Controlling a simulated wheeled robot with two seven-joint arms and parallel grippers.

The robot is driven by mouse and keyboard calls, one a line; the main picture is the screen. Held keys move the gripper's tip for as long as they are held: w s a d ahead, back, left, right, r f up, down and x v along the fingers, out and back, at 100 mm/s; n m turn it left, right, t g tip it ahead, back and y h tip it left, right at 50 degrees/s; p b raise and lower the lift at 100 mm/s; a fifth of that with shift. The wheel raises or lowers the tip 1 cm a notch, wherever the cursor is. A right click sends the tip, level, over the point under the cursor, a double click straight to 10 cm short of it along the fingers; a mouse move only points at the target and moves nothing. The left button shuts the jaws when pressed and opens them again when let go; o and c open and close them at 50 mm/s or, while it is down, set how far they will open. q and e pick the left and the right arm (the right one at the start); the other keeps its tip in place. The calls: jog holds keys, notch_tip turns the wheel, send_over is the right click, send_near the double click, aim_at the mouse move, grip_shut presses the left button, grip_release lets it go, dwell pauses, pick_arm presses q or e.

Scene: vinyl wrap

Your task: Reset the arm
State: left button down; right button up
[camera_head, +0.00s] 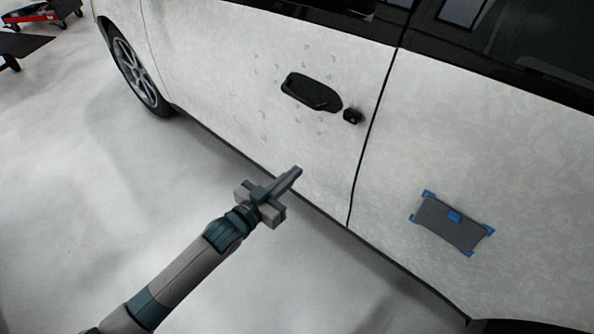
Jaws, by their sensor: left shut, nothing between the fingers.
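My left arm comes in from the bottom left, and its gripper (297,171) points up and right toward the car's side. The gripper is shut and empty, below the black door handle (311,92). In the picture its tip overlaps the lower part of the white car door (225,70); I cannot tell how large the gap to the door is. My right gripper is not in view.
A dark grey rectangular panel with blue corners (452,223) is on the rear door at the right. A front wheel (135,72) shows at the upper left. A red cart (38,13) stands at the top left corner. The pale floor (70,170) at the left is clear.

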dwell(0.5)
pick_arm(q)
jog(key=s+a+f+n+g+y+p, duration=0.1)
jog(key=s+a+f+n+y, duration=0.2)
jog(key=f, duration=0.8)
jog(key=s+a+f+g+y+p, duration=0.15)
jog(key=s+a+f, duration=0.4)
jog(key=f, duration=0.65)
jog(key=s+a+f+n+g+y, duration=0.1)
jog(key=s+a+f+g+y, duration=0.1)
jog(key=s+f, duration=0.7)
jog(key=s+a+f+g+y+p, duration=0.1)
jog(key=s+a+f+g+y, duration=0.1)
jog(key=s+f, duration=0.8)
jog(key=s+a+g, duration=0.1)
jog(key=s+g, duration=0.1)
jog(key=s, duration=0.5)
jog(key=shift+a+f+n, duration=0.25)
jog(key=shift+a+n, duration=0.15)
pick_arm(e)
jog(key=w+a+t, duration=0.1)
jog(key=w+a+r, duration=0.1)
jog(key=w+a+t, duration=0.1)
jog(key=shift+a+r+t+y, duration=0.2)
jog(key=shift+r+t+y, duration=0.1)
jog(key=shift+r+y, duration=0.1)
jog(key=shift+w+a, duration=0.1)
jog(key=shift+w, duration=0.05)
